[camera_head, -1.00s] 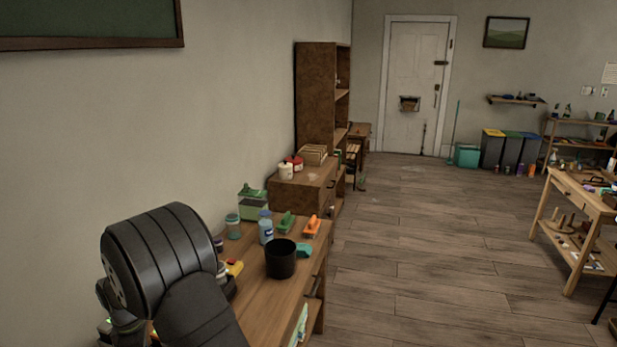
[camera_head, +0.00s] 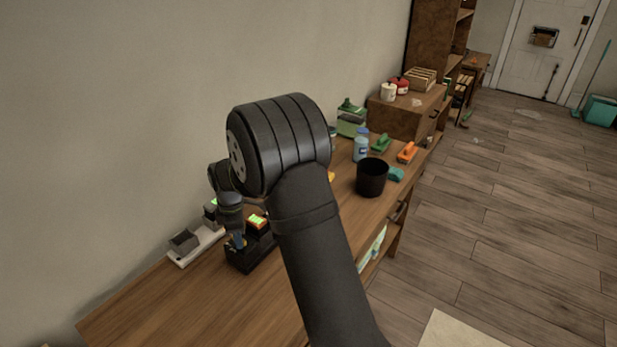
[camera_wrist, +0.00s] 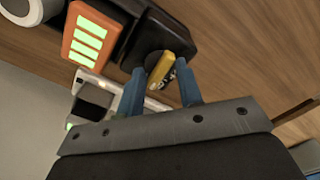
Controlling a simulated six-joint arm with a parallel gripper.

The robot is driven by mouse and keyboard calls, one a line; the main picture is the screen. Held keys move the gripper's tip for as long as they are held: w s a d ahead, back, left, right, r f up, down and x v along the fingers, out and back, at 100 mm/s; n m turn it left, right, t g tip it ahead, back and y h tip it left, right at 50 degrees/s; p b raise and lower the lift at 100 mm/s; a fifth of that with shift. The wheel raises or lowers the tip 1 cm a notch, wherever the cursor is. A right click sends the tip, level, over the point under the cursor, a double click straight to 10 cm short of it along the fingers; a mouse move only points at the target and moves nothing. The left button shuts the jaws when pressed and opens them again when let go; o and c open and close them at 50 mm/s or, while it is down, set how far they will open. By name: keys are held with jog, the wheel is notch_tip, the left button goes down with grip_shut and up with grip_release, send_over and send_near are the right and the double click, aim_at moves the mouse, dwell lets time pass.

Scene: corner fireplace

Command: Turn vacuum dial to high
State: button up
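The black vacuum unit (camera_head: 248,255) sits on the workbench and is partly hidden by my arm. Its orange panel with lit green bars (camera_wrist: 87,42) shows in the wrist view. Beside the panel is the dial with a yellow pointer (camera_wrist: 171,69), lying slantwise on a dark round base. My gripper (camera_wrist: 161,76) has its two blue fingers apart, one on each side of the yellow pointer. A gap shows at the left finger; contact at the right finger is unclear. In the head view my gripper (camera_head: 238,241) is over the unit, and the dial is hidden.
A white power strip (camera_head: 178,261) with grey blocks lies left of the unit by the wall. A black cup (camera_head: 372,178), a blue bottle (camera_head: 361,146) and an orange tool (camera_head: 407,152) stand farther along. The bench's near part is clear.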

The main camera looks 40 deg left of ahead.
notch_tip(320, 180, up, 17)
jog(key=m, duration=0.9)
notch_tip(320, 180, down, 17)
jog(key=shift+f, duration=0.1)
